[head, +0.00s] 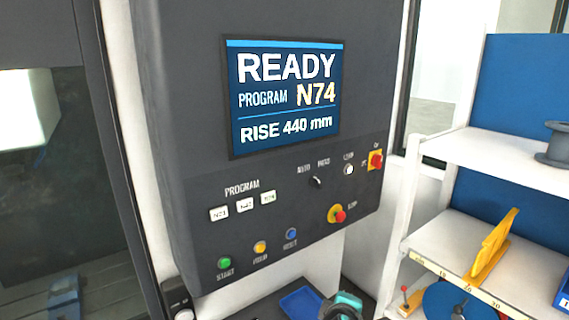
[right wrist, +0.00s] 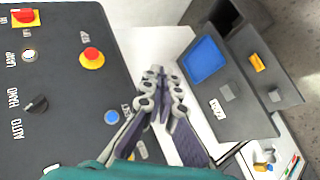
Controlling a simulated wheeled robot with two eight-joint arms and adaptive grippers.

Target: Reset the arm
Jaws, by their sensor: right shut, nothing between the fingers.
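My right gripper (right wrist: 163,78) shows in the right wrist view with its fingers together and nothing between them. It is beside the dark control panel (right wrist: 60,120), and its fingertips appear apart from the panel face. The blue button (right wrist: 112,117) is left of the fingers, and the red stop knob (right wrist: 92,55) is up and left of them. In the head view, a teal and black part of my right arm (head: 345,303) shows at the bottom edge, below the control panel (head: 180,110). My left gripper is in neither view.
The panel screen (head: 288,95) reads READY, PROGRAM N74, RISE 440 mm. Green (head: 224,263), yellow (head: 260,248) and blue (head: 291,234) buttons line its lower edge. A shelf unit (head: 480,150) stands at the right. A blue tray (right wrist: 206,58) lies below the panel.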

